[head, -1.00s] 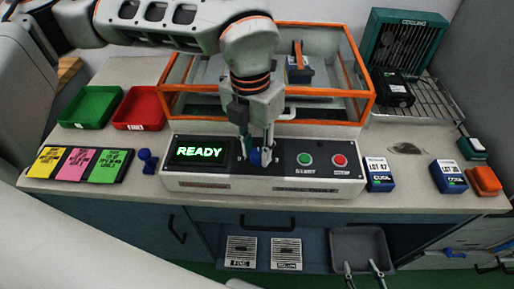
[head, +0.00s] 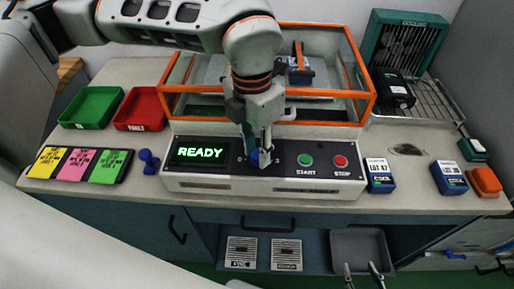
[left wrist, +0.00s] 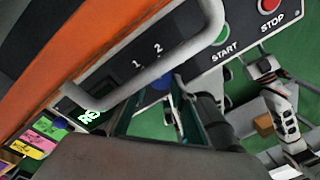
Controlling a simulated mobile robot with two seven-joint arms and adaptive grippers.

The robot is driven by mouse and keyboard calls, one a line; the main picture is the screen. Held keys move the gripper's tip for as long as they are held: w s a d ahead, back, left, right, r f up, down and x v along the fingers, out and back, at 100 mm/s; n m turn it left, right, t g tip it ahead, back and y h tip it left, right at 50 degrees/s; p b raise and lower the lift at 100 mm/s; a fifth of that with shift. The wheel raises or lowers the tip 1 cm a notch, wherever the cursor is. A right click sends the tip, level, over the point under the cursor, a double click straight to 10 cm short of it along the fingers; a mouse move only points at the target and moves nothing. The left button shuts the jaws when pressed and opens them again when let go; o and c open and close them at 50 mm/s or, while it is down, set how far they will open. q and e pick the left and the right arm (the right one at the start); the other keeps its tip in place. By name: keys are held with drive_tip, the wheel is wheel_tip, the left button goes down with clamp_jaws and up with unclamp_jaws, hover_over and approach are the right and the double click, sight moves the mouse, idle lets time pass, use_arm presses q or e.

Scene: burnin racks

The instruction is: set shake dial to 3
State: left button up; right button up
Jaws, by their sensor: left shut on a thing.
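The blue shake dial (head: 254,158) sits on the control panel (head: 215,184), between the lit READY screen (head: 199,152) and the green START button (head: 305,160). My left gripper (head: 260,156) points down and is shut on the dial, hiding much of it. In the left wrist view the dial (left wrist: 161,82) shows as a blue patch between the fingers. The printed marks 1 and 2 are readable beside it there; mark 3 and the dial's pointer are not visible. My right gripper (head: 363,272) is low at the bottom edge, its fingers apart and empty.
An orange-framed clear enclosure (head: 320,122) stands behind the panel. The red STOP button (head: 341,161) is right of START. Blue boxes (head: 379,176) stand to the right. Green (head: 90,107) and red (head: 140,107) trays and coloured cards (head: 72,163) lie left.

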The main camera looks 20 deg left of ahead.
sight(257, 154)
use_arm(q)
drive_tip(key=o, duration=0.8)
drive_tip(key=shift+r, duration=0.1)
wheel_tip(257, 154, up, 10)
